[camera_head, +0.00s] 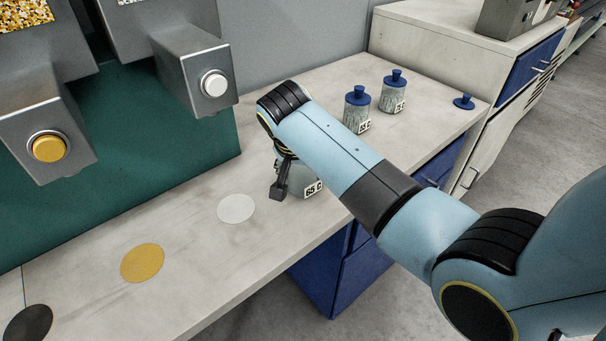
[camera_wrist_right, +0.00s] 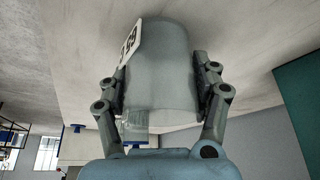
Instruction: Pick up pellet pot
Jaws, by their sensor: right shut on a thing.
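A translucent grey pot (camera_head: 298,181) with a "65 C" label is on or just above the counter, mostly hidden behind my right arm in the head view. My right gripper (camera_head: 287,180) is shut on this pot, with one dark finger visible along its left side. In the right wrist view the pot (camera_wrist_right: 160,70) sits between both fingers of the right gripper (camera_wrist_right: 162,88), its label on the upper left. I cannot tell whether its base touches the counter. My left gripper is not in view.
Two lidded pots, a nearer one (camera_head: 357,112) and a farther one (camera_head: 393,95), stand beyond my arm. A loose blue lid (camera_head: 464,102) lies near the counter's right edge. White (camera_head: 236,209), yellow (camera_head: 142,263) and dark (camera_head: 28,324) discs mark the counter below grey dispensers (camera_head: 196,72).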

